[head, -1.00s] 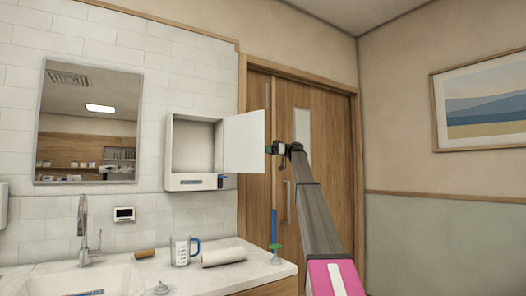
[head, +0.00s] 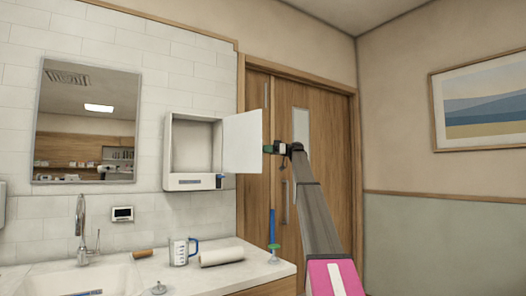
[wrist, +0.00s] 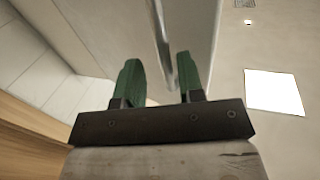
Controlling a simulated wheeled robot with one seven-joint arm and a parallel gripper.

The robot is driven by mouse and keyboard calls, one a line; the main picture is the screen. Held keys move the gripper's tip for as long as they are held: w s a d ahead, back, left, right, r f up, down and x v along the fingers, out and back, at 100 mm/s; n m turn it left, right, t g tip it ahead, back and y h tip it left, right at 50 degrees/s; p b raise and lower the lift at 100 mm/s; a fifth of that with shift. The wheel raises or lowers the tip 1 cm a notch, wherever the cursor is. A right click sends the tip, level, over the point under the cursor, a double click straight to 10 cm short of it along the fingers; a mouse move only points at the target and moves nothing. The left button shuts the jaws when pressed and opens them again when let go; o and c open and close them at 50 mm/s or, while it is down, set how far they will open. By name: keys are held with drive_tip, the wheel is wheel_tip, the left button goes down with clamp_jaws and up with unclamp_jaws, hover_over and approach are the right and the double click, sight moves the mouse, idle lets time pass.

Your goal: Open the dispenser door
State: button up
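The white dispenser (head: 193,146) is a box on the tiled wall with its front open and the inside showing empty. Its white door (head: 242,143) is swung out to the right, well away from the box. My gripper (head: 267,149) is at the free right edge of the door. In the wrist view, its two green fingers (wrist: 160,70) stand apart. A thin grey bar (wrist: 160,35) along the pale door (wrist: 190,40) reaches toward the gap between them. I cannot tell whether either finger touches it.
Below is a counter (head: 215,280) with a sink, a tap (head: 83,225), a measuring jug (head: 180,252), a paper roll (head: 222,256) and a green-based blue stick (head: 272,230). A mirror (head: 87,125) hangs left. A wooden door (head: 325,200) stands behind my arm.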

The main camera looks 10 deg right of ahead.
drive_tip(key=w+d, duration=0.1)
drive_tip(key=d, duration=0.8)
drive_tip(key=shift+d, duration=0.2)
